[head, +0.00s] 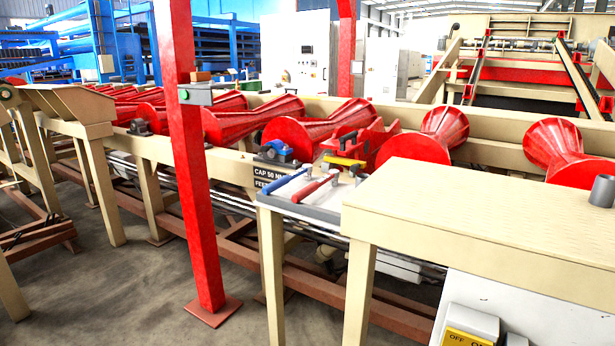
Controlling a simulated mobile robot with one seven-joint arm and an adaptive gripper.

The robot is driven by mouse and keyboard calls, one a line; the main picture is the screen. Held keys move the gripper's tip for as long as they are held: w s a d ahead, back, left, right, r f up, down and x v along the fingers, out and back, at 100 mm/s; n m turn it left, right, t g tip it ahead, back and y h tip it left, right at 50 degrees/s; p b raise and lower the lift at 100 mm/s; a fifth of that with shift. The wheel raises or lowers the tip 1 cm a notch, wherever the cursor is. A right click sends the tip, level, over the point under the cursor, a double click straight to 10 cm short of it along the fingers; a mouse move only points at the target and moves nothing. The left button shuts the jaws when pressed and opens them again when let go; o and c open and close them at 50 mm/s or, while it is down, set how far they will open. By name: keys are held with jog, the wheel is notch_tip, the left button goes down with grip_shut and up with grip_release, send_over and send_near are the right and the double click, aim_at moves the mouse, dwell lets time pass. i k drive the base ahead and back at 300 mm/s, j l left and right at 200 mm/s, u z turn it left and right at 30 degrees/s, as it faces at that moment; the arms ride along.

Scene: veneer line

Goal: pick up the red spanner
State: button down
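The red spanner (315,187) lies on a small pale work surface (322,212) with a dark edge, in the middle of the head view. It lies slanted, its near end towards the front edge. A blue-handled tool (285,182) lies beside it on the left, roughly parallel and apart from it. My gripper is not in view.
A yellow block (344,162) and a blue device (276,151) sit behind the spanner. A higher beige table (470,205) stands close on the right. A red post (193,170) rises on the left. Red rollers (432,135) line the conveyor behind.

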aim_at(332, 176)
jog(key=i+j, duration=0.2)
jog(key=i, duration=0.3)
jog(key=i+j, duration=0.15)
jog(key=i, duration=0.3)
jog(key=i+j, duration=0.2)
jog(key=i, duration=0.3)
jog(key=i+j, duration=0.15)
jog(key=i, duration=0.3)
